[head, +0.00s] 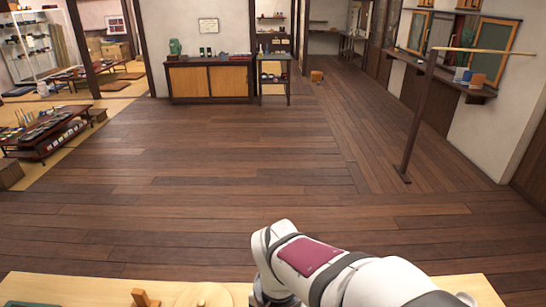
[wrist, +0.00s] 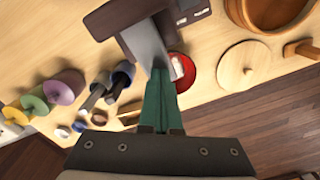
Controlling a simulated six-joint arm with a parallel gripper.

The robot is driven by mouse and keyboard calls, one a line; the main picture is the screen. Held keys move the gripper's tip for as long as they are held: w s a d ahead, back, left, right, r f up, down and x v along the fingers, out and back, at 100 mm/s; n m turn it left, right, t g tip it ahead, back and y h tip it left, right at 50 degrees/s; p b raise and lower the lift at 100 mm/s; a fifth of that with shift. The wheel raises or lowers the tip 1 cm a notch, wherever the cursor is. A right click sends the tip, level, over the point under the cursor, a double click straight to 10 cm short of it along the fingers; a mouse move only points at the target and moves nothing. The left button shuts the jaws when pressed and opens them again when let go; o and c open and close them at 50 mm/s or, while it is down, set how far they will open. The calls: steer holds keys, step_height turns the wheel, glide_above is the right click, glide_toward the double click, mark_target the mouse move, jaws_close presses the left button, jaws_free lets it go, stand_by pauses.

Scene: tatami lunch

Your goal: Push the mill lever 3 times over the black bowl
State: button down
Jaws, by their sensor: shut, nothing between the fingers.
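In the wrist view, my gripper (wrist: 161,72) has green fingers that are closed together with nothing held. The fingertips are up against or just in front of a dark brown and grey block-shaped device (wrist: 147,40), which may be the mill; I cannot tell whether they touch. No lever can be clearly made out. A round red-inside dish (wrist: 186,84) with something white in it sits just right of the fingertips, partly hidden by the device and fingers. I cannot tell whether it is the black bowl. The head view does not show my gripper.
In the wrist view, a round wooden lid (wrist: 244,66), a wooden tub (wrist: 285,12) and a wooden piece (wrist: 300,50) are at right. Purple, green and yellow rolls (wrist: 66,86) and dark cups (wrist: 123,74) are at left. The table (head: 80,290) edges a bare wooden floor.

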steer(key=shift+f, duration=0.75)
steer(key=shift+r, duration=2.05)
steer(key=shift+f, duration=2)
steer(key=shift+r, duration=2)
steer(key=shift+f, duration=0.15)
